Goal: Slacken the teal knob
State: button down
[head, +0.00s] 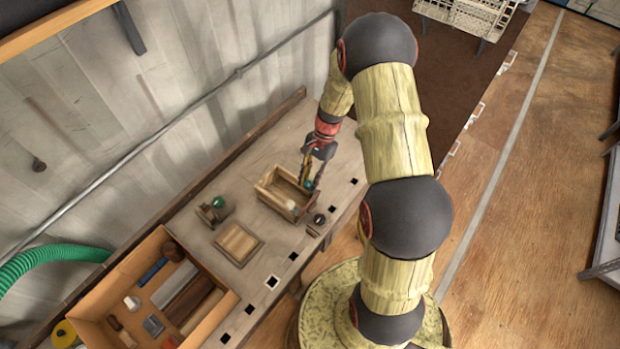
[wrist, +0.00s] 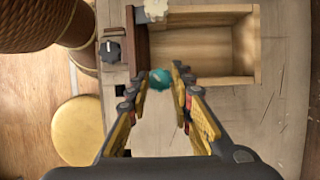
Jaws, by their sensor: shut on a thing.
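The teal knob (wrist: 160,79) is a small round knob between my fingertips in the wrist view. It also shows in the head view (head: 309,184), partly hidden by the fingers. My gripper (wrist: 160,84) is shut on it, with a finger on each side. In the head view my gripper (head: 310,176) reaches down at the right side of an open wooden box (head: 270,204). The box also shows beyond the fingertips in the wrist view (wrist: 252,48). What the teal knob is fixed to is hidden.
A dark knob (wrist: 110,50) and a cream knob (wrist: 155,9) are near the box. A second green knob (head: 218,202) sits on a small wooden fixture to the left. A square wooden board (head: 238,243) and an orange-brown tray (head: 90,306) of loose parts lie on the bench.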

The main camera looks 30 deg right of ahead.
jog(key=shift+n+g+h, duration=0.3)
jog(key=shift+n+g, duration=0.3)
jog(key=shift+n, duration=1.1)
jog(key=shift+f+p, duration=0.1)
jog(key=shift+p, duration=0.2)
jog(key=c, duration=1.6)
grip_release()
jog(key=shift+o, duration=0.2)
jog(key=shift+w, duration=0.1)
jog(key=v, duration=1.2)
jog(key=shift+n, duration=0.3)
